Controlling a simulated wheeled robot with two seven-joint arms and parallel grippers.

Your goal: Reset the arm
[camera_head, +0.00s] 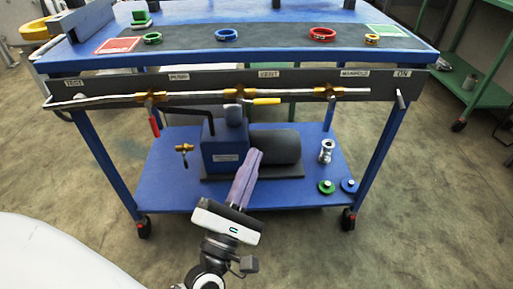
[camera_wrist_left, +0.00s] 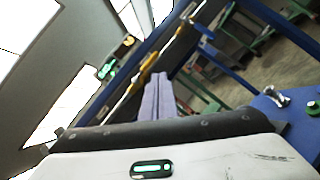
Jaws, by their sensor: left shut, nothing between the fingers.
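My left gripper (camera_head: 257,153) reaches up from the bottom of the head view, its purple-grey fingers shut and empty. It appears in front of the vacuum pump (camera_head: 274,146) on the cart's lower shelf; the depth gap is hard to tell. In the left wrist view its closed fingers (camera_wrist_left: 158,78) point up toward the pipe (camera_wrist_left: 142,80). My right gripper is in neither view.
The blue cart's top (camera_head: 190,20) holds green, blue, red and yellow rings on a dark mat. The lower shelf (camera_head: 160,175) bears a brass fitting (camera_head: 184,149), a metal fitting (camera_head: 326,151) and green and blue discs. A green bench (camera_head: 478,90) stands at right. Floor in front is clear.

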